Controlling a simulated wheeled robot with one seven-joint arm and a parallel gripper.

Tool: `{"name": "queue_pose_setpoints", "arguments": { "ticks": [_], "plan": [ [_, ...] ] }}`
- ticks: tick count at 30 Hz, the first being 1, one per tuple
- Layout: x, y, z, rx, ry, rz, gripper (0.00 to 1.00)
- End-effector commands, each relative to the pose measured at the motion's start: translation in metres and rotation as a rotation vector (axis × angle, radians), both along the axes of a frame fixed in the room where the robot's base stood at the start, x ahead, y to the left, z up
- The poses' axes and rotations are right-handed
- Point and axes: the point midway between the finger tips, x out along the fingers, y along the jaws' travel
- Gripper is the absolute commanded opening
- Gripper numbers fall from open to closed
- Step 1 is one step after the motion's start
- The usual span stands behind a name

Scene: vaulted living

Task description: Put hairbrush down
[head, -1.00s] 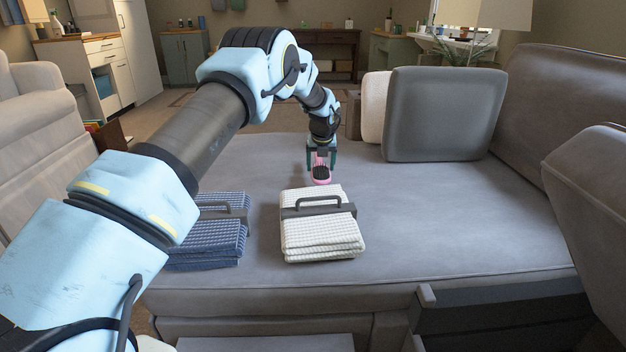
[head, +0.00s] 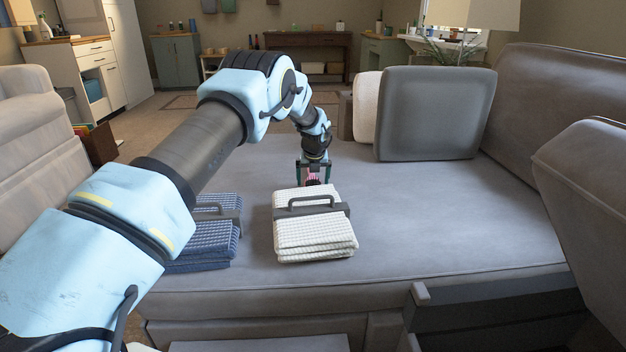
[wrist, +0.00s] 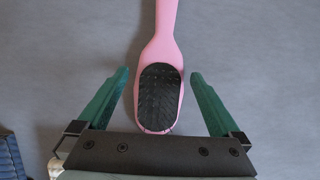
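The pink hairbrush (wrist: 162,50) with a black bristle pad shows in the wrist view, bristles facing the camera and handle pointing to the top. Grey upholstery is behind it, and it appears to lie on the seat. My gripper (wrist: 158,78) is open, one green finger on each side of the brush head, with a gap on both sides. In the head view my gripper (head: 314,178) is low over the grey sofa seat (head: 420,215), just behind the white folded towels. Only a little of the hairbrush (head: 312,181) shows there; the rest is hidden.
White folded towels (head: 315,236) with a dark handled holder lie in front of my gripper. Blue folded towels (head: 205,245) lie to their left. A grey cushion (head: 435,112) leans at the back right. The seat to the right is clear.

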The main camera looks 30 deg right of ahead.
Motion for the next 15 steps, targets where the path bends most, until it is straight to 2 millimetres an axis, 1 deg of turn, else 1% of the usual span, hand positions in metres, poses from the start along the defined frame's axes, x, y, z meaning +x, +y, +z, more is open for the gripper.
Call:
{"name": "queue_pose_setpoints", "arguments": {
  "ticks": [5, 8, 11, 15],
  "plan": [
    [0.000, 0.000, 0.000, 0.000, 0.000, 0.000, 1.00],
    [0.000, 0.000, 0.004, 0.000, -0.001, 0.000, 1.00],
    [-0.003, 0.001, 0.014, -0.001, -0.001, 0.000, 1.00],
    [-0.012, 0.006, 0.039, -0.001, -0.001, 0.000, 1.00]
  ]
}}
